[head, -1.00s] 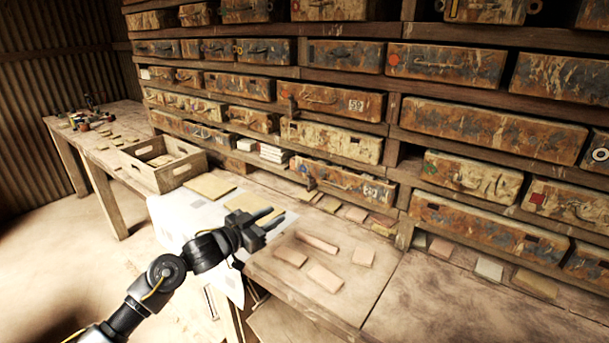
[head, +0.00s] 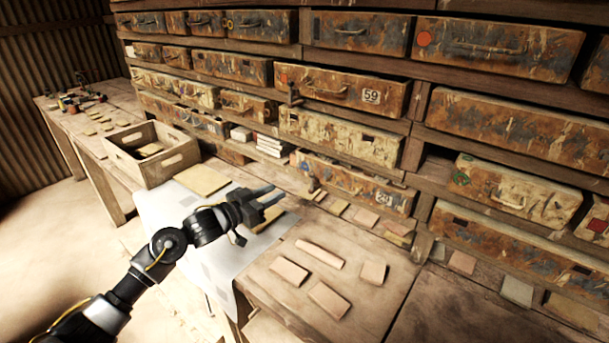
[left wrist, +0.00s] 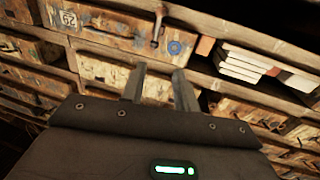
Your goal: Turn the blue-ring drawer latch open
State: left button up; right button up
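A worn drawer (head: 345,180) with a pale number label is in the lowest row, right of the stacked white tiles. Its small upright latch (head: 313,185) is near its left end. In the left wrist view, which looks upside down, the blue ring mark (left wrist: 175,47) is on the drawer front beside the latch (left wrist: 157,25). The ring is too small to make out surely in the head view. My left gripper (head: 277,194) is open and empty over the bench, left of the latch and apart from it. Its two parted fingers (left wrist: 160,76) point towards the drawers. My right gripper is out of view.
A wooden crate (head: 180,172) stands on the bench at the left. White tiles (head: 272,146) sit in a shelf gap. Several flat clay tiles (head: 289,271) lie on the bench below the drawers. Another latch (head: 293,92) is on the drawer labelled 59.

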aim_at(312, 182)
pick_arm(q)
jog(key=p+x, duration=0.2)
jog(key=x, duration=0.9)
jog(key=shift+s+d, duration=0.25)
jog(key=shift+d, duration=0.3)
grip_shut()
